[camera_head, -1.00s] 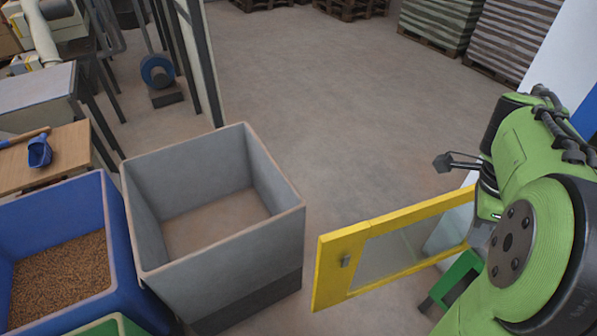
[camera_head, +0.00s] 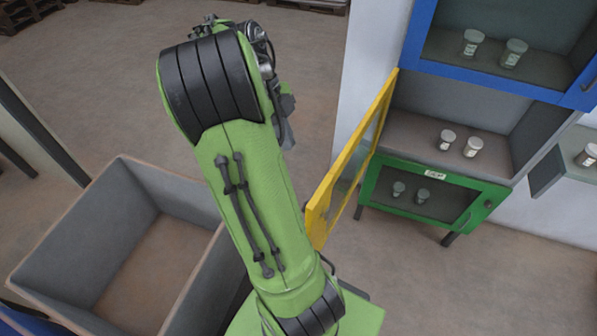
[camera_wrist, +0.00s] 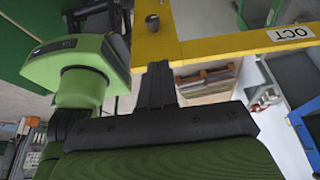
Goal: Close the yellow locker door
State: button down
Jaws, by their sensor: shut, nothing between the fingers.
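The yellow locker door (camera_head: 343,163) stands open in the head view, swung out from the middle compartment (camera_head: 410,125) of the locker. Its frame and clear pane are seen at a steep angle. In the wrist view, the yellow frame (camera_wrist: 222,45) is close, with an OCT label and a small dark knob (camera_wrist: 152,22). My gripper (camera_wrist: 156,78) is shut and empty. Its fingers appear near the yellow frame below the knob; I cannot tell whether they touch. In the head view my arm hides the fingers and part of the door's near side.
The blue door (camera_head: 440,68) is above the opening and the green door (camera_head: 400,160) below appears shut. Two jars (camera_head: 447,139) stand inside the middle compartment. A grey bin (camera_head: 130,168) stands left of my arm. Floor right of the green door is clear.

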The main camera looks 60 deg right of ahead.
jog(key=s+f, duration=0.6)
jog(key=f, duration=0.1)
jog(key=shift+s+a+f, duration=0.15)
jog(key=shift+s+f, duration=0.2)
jog(key=shift+s, duration=0.05)
